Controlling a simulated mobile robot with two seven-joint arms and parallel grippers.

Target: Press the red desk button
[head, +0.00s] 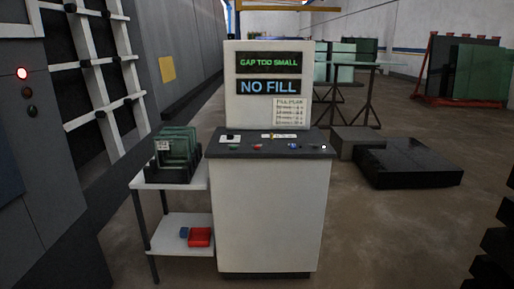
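A small red button (257,147) sits on the dark sloped top of the white control desk (268,210), left of the middle. A green button (233,147) is to its left and a blue one (293,146) to its right. The desk's upright panel carries two screens reading "GAP TOO SMALL" (269,63) in green and "NO FILL" (269,87) in blue. Neither of my grippers shows in the head view.
A black slab (410,167) lies on the floor at right.

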